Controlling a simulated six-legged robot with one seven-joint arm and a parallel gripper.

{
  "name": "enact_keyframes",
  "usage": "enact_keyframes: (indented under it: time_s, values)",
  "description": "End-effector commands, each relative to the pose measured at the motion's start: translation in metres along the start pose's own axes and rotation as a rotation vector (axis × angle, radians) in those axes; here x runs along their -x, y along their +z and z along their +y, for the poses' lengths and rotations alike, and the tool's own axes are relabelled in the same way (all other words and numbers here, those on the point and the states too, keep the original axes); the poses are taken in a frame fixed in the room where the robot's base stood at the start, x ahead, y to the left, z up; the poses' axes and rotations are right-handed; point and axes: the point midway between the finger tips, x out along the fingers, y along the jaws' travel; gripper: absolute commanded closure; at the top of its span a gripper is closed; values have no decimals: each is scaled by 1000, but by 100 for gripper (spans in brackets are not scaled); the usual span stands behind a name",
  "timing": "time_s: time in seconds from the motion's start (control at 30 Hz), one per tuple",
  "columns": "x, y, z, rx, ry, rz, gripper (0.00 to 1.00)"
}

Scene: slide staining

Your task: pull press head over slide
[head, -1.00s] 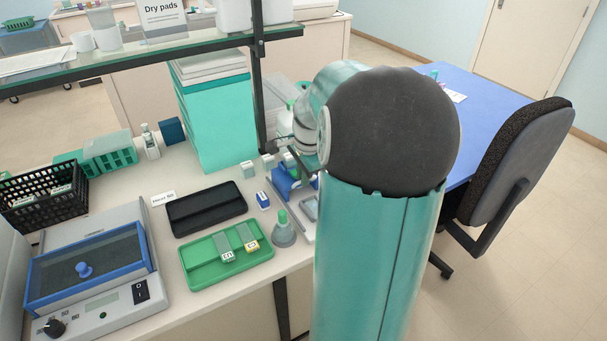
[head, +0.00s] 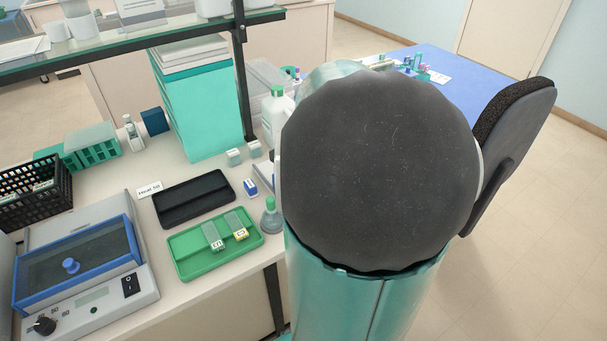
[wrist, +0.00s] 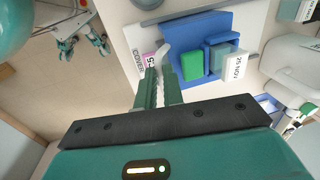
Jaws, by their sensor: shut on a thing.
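In the wrist view, my gripper (wrist: 159,80) has its two green fingers close around a slim pale handle (wrist: 163,50). The handle lies against the left edge of a blue press (wrist: 205,30), and I cannot tell exactly how they join. A green block (wrist: 192,66) sits on the blue part, right of my fingers. I cannot make out the slide under the press. In the head view, my arm hides the gripper and press.
In the head view, a green tray (head: 190,263) holds two labelled slides, with a black tray (head: 178,212) behind it. A small grey bottle (head: 270,218) stands near my arm. A blue-framed device (head: 100,235) is at left. A shelf post (head: 243,90) rises behind.

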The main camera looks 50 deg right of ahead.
Motion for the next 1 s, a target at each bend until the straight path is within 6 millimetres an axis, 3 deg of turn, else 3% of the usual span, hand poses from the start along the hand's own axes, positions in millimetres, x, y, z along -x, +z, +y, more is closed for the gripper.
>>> enact_keyframes:
  time_s: [0.2, 0.23, 0.3, 0.33, 0.7, 0.87, 1.0]
  values:
    - [0, -1, 4, -1, 11, -2, 100]
    - [0, -1, 4, -1, 11, -2, 85]
    - [0, -1, 4, -1, 10, -2, 71]
    - [0, -1, 4, -1, 10, -2, 69]
    - [6, 0, 2, 0, 5, 0, 69]
    - [30, -1, 1, 0, 3, 2, 69]
    - [61, 0, 0, 1, 3, 2, 69]
